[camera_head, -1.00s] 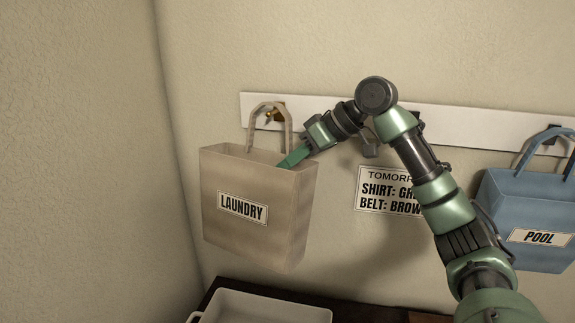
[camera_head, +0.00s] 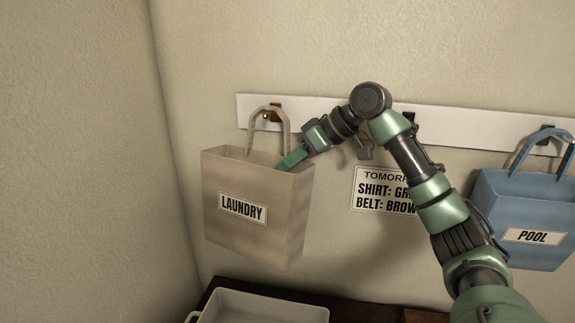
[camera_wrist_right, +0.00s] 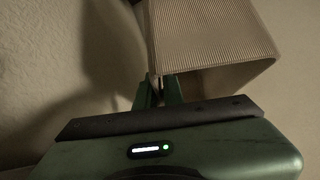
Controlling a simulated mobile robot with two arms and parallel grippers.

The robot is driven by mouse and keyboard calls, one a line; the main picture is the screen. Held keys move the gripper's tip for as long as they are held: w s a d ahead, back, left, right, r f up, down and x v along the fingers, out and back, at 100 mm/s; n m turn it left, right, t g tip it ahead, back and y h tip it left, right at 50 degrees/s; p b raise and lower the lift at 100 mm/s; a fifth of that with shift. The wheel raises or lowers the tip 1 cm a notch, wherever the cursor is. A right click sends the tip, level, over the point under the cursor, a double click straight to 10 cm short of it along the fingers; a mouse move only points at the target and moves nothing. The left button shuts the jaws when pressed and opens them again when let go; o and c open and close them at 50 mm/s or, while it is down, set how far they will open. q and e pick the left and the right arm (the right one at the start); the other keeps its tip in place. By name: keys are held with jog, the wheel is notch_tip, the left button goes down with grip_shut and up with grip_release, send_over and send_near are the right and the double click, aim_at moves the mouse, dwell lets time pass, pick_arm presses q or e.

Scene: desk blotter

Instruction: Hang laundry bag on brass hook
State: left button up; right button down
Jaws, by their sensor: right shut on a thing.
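The beige laundry bag (camera_head: 255,230), labelled LAUNDRY, is upright against the wall at the left in the head view. Its handle loop (camera_head: 285,125) stands up in front of the white rail, at the brass hook (camera_head: 270,114). The hook shows through and just above the loop; I cannot tell whether the loop rests on it. My right gripper (camera_head: 284,163) is shut on the bag's top rim at its right side. In the right wrist view, the fingers (camera_wrist_right: 160,92) meet the bag's edge, and its ribbed side (camera_wrist_right: 205,40) fills the upper right. My left gripper is not in view.
A blue bag (camera_head: 530,210) labelled POOL hangs from a dark hook (camera_head: 547,133) at the right of the white rail (camera_head: 460,122). A partly covered sign (camera_head: 375,190) is on the wall behind my arm. A white tray (camera_head: 265,305) sits below the laundry bag.

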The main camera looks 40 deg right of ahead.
jog(key=c, duration=1.5)
grip_release()
jog(key=shift+o, duration=0.2)
jog(key=shift+r, duration=0.1)
notch_tip(320, 180, up, 20)
jog(key=shift+f, duration=0.2)
